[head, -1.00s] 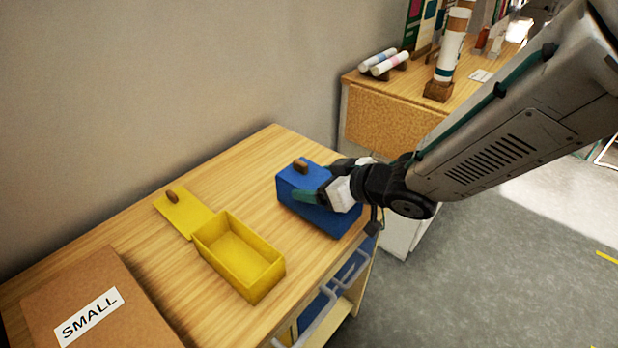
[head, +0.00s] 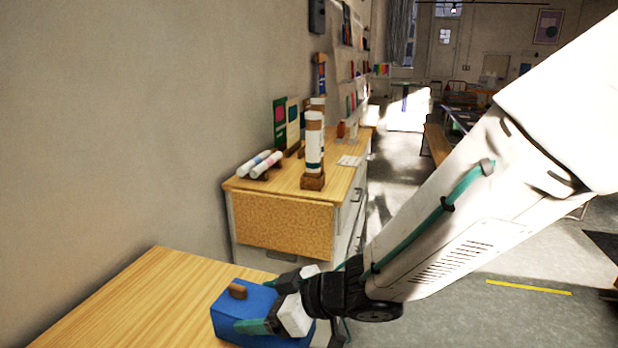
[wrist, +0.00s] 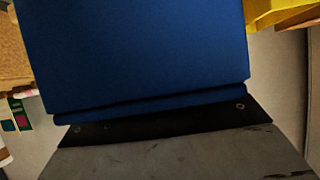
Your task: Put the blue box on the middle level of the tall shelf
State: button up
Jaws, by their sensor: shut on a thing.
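The blue box (head: 232,314), with a brown knob on its lid, is at the front end of the wooden tabletop in the head view. My gripper (head: 266,306) is shut on it, its teal-tipped fingers on either side. I cannot tell whether the box touches the tabletop or is just above it. In the wrist view the blue box (wrist: 145,50) fills the upper middle, close to the camera. I cannot make out a tall shelf with a middle level in these views.
A wooden-topped cabinet (head: 285,225) stands beyond the table, bearing rolls (head: 260,164) and an upright tube (head: 313,145). A wall is on the left. Open grey floor (head: 470,265) lies to the right. A yellow box edge (wrist: 275,10) shows in the wrist view.

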jog(key=w+d+f+m+t+h, duration=0.15)
jog(key=w+d+m+t, duration=0.3)
jog(key=w, duration=0.55)
jog(key=w+d+f+m+t+h, duration=0.1)
jog(key=w+d+f+m+h, duration=0.1)
jog(key=w+d, duration=0.35)
jog(key=w+d+f+m+t+h, duration=0.1)
jog(key=w+d+f+m+h, duration=0.15)
jog(key=d, duration=0.55)
jog(key=w+d+f+m+t+h, duration=0.2)
jog(key=w+d+f, duration=0.1)
jog(key=d, duration=0.3)
jog(key=w+d+f+m+h, duration=0.1)
jog(key=d+f+m+h, duration=0.25)
jog(key=d, duration=0.85)
jog(key=s+f, duration=0.5)
jog(key=f, duration=0.3)
jog(key=shift+s+a, duration=0.25)
jog(key=shift+a, duration=0.05)
jog(key=shift+s+a, duration=0.1)
